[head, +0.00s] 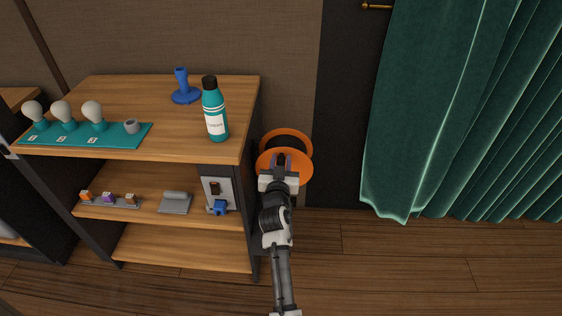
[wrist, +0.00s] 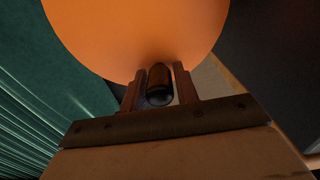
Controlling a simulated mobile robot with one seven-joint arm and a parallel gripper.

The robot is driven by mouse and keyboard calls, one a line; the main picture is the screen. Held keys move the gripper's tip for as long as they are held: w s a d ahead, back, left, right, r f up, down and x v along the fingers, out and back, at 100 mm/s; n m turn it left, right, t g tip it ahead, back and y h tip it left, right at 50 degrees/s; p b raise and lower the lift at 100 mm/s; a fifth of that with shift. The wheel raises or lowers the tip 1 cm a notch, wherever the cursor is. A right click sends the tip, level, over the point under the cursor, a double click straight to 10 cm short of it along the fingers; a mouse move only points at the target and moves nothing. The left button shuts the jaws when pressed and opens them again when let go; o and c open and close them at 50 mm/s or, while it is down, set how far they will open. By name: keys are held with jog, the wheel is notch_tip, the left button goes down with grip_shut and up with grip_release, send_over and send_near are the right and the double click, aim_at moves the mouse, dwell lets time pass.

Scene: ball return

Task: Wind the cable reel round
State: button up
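The cable reel (head: 303,165) is orange, with two round flanges, beside the right end of the wooden shelf in the head view. Its near orange disc (wrist: 140,30) fills the top of the wrist view. A dark, rounded crank handle (wrist: 158,85) sticks out from the disc toward the wrist camera. My gripper (wrist: 160,80) has one finger on each side of this handle, with a narrow gap seeming to show on both sides. It looks open around the handle. In the head view my gripper (head: 281,162) covers part of the disc and hides the handle.
The wooden shelf (head: 165,90) stands close on the left, with a teal bottle (head: 214,112) near its right edge and a blue stamp-like object (head: 183,88) behind. A green curtain (head: 430,120) hangs at right. The floor (head: 400,270) in front is clear.

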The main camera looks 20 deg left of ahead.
grip_shut()
jog(key=shift+w+d+m+b, duration=0.15)
jog(key=shift+d+m+b, duration=0.2)
jog(key=shift+m+b, duration=0.3)
jog(key=shift+d+r, duration=0.1)
jog(key=shift+o, duration=2.2)
grip_release()
jog(key=shift+w, duration=0.1)
